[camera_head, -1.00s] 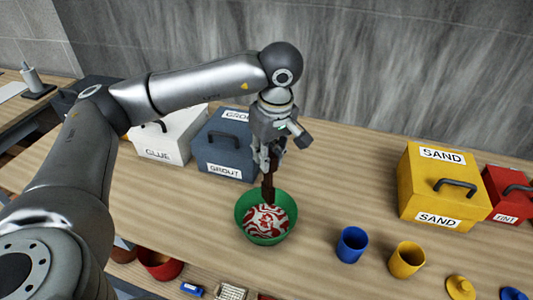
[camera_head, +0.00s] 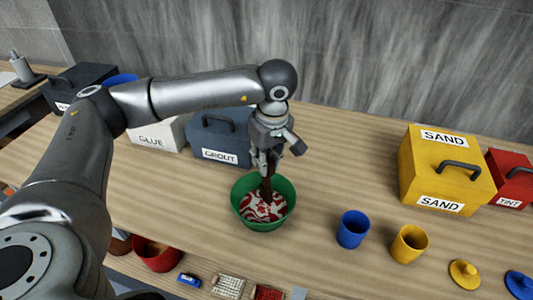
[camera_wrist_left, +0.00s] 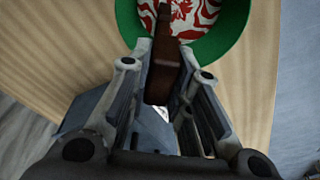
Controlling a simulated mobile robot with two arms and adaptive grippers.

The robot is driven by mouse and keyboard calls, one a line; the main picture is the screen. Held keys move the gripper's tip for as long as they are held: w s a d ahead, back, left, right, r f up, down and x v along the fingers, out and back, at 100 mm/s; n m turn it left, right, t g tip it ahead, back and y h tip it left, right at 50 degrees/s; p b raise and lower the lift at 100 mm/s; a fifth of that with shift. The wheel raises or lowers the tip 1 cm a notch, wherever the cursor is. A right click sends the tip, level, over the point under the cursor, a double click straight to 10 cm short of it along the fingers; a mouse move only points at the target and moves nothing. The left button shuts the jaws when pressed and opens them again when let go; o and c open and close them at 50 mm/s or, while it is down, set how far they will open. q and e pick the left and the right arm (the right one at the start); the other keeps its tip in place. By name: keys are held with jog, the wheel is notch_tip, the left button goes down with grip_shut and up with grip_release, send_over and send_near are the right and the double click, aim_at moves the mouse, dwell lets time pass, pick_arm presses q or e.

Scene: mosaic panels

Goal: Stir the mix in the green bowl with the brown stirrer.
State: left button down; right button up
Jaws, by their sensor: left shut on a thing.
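The green bowl (camera_head: 281,217) stands on the wooden table and holds a red and white swirled mix (camera_head: 262,207). The bowl also shows at the top of the left wrist view (camera_wrist_left: 219,42). My left gripper (camera_head: 266,168) is above the bowl, pointing down, and is shut on the brown stirrer (camera_head: 266,188). The stirrer is nearly upright, and its lower end is inside the bowl at the mix. The left wrist view shows the stirrer (camera_wrist_left: 164,62) between the two fingers. How deep its tip sits is hard to tell. My right gripper is not in view.
A blue cup (camera_head: 353,229) and a yellow cup (camera_head: 409,244) stand right of the bowl, with a yellow lid (camera_head: 464,274) nearby. Behind are the grout box (camera_head: 220,140) and glue box (camera_head: 158,136). The sand box (camera_head: 445,172) is at right. Table between is clear.

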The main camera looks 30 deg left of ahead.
pick_arm(q)
jog(key=s+b, duration=0.2)
jog(key=b, duration=0.1)
jog(key=shift+s+d+f+b, duration=0.15)
jog(key=shift+s+d+b, duration=0.15)
jog(key=shift+s+d, duration=0.05)
dwell(1.3)
jog(key=shift+f+b, duration=0.35)
jog(key=shift+b, duration=0.05)
dwell(0.9)
jog(key=shift+r, duration=0.15)
dwell(0.5)
jog(key=shift+w+b, duration=0.1)
jog(key=shift+b, duration=0.2)
